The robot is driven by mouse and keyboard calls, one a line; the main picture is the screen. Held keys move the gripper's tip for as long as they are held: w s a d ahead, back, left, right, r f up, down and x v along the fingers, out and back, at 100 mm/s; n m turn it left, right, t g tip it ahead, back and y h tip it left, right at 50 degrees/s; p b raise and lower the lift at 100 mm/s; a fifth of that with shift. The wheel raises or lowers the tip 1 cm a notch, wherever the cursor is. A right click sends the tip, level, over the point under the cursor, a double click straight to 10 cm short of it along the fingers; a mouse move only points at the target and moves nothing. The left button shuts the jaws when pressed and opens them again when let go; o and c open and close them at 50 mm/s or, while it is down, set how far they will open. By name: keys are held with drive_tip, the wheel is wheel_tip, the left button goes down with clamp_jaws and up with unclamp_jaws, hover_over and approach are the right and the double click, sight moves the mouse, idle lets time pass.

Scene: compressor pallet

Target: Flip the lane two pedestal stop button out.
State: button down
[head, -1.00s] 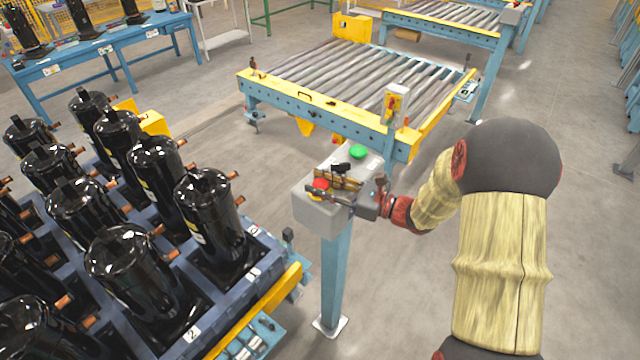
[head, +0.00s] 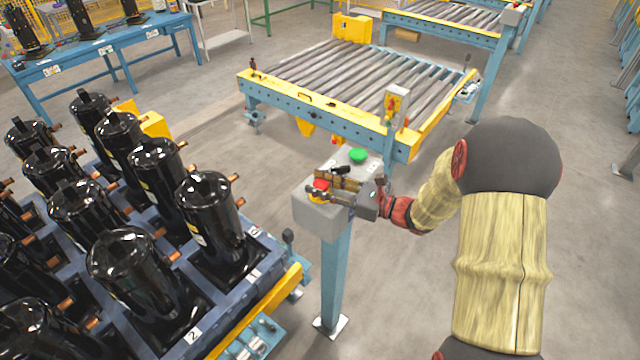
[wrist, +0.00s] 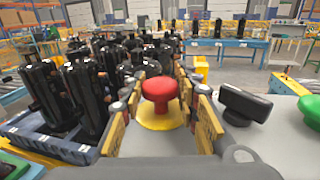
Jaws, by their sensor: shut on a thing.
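The pedestal's grey control box (head: 312,219) stands on a blue post in the middle of the head view. Its red mushroom stop button (head: 320,184) sits on a yellow collar. In the wrist view the red button (wrist: 160,92) is upright between my two fingers, with the yellow collar (wrist: 158,118) below it. My gripper (head: 335,188) is over the box, its fingers on either side of the button and shut on it. The fingers hide part of the button in the head view. A green button (head: 358,155) and a black switch (wrist: 246,102) are on the same box top.
A blue pallet (head: 262,290) with several black compressors stands just left of the pedestal. A roller conveyor (head: 345,108) with a small switch box (head: 396,101) lies behind it. Open floor (head: 400,290) is to the right of the post.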

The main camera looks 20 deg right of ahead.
drive_tip(key=shift+w+r, duration=0.1)
drive_tip(key=shift+r, duration=0.2)
drive_tip(key=c, duration=1.6)
unclamp_jaws()
drive_tip(key=shift+c, duration=0.2)
drive_tip(key=o, duration=0.3)
drive_tip(key=shift+o, duration=0.2)
drive_tip(key=shift+f, duration=0.1)
drive_tip(key=v, duration=1.2)
